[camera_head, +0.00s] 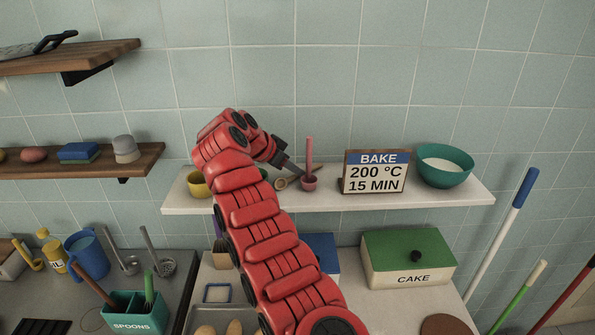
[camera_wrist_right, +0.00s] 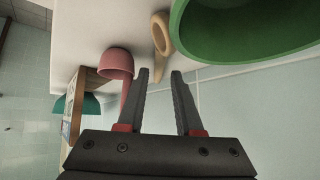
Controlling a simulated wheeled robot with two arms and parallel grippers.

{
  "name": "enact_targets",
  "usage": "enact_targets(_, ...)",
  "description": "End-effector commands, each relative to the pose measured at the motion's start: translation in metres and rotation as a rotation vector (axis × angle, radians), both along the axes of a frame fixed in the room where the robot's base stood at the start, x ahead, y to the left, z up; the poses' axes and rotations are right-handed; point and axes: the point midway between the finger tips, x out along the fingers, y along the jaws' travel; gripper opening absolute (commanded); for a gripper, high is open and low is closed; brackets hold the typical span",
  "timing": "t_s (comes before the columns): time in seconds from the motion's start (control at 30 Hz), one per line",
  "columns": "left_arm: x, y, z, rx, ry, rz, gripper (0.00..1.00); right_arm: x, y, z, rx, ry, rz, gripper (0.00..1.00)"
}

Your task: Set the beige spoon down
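The beige spoon (camera_head: 281,184) is on the wall shelf (camera_head: 400,199), left of a pink cup-shaped scoop (camera_head: 308,184) with an upright handle. In the right wrist view the spoon (camera_wrist_right: 160,38) shows a round head at the shelf surface, and its handle end comes near the gap between the fingertips. My right gripper (camera_head: 292,170) is at the shelf just above the spoon. The wrist view shows its fingers (camera_wrist_right: 161,78) apart, with nothing clasped between them. How the spoon rests is hard to tell. My left gripper is out of view.
A yellow cup (camera_head: 198,184) stands at the shelf's left. A green bowl (camera_wrist_right: 245,28) is close to the fingers in the wrist view. A BAKE sign (camera_head: 375,172) and a teal bowl (camera_head: 444,168) stand to the right. A cake box (camera_head: 408,260) is below.

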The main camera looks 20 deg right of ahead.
Motion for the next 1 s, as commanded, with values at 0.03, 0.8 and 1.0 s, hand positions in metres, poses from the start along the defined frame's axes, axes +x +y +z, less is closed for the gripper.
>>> enact_targets(0.03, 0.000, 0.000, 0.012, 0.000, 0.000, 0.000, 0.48, 0.002, -0.006, -0.002, -0.002, 0.005, -0.001, 0.34)
enact_targets(0.8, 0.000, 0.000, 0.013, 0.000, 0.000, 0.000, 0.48, 0.006, -0.013, -0.016, 0.002, 0.001, 0.001, 0.00)
enact_targets(1.0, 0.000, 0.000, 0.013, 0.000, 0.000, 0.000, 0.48, 0.006, -0.014, -0.014, 0.002, 0.001, 0.000, 0.00)
